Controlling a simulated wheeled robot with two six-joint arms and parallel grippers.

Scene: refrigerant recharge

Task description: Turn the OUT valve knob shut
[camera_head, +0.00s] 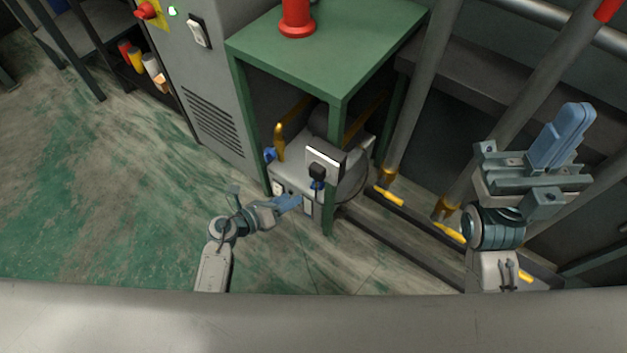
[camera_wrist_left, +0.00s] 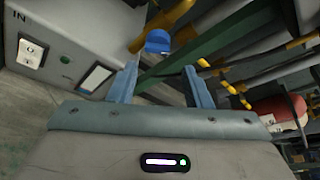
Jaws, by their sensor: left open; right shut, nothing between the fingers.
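The recovery machine (camera_head: 288,180) sits under a green table. A blue knob (camera_head: 317,185) shows at its right end, by the table leg and partly behind a small box. A blue knob (camera_wrist_left: 158,40) also shows in the left wrist view, at the machine end away from the IN label; I take it for the OUT knob, though no OUT label is readable. My left gripper (camera_head: 297,201) is open and low in front of the machine. In the left wrist view the knob lies beyond and between its fingertips (camera_wrist_left: 162,76), apart from them. My right gripper (camera_head: 570,122) is shut and empty, at the right.
The green table (camera_head: 335,45) stands over the machine, its front leg (camera_head: 329,215) close to my left gripper. A second blue knob (camera_head: 270,154) is at the machine's left end. Pipes (camera_head: 415,95) stand to the right. The floor (camera_head: 110,190) at left is clear.

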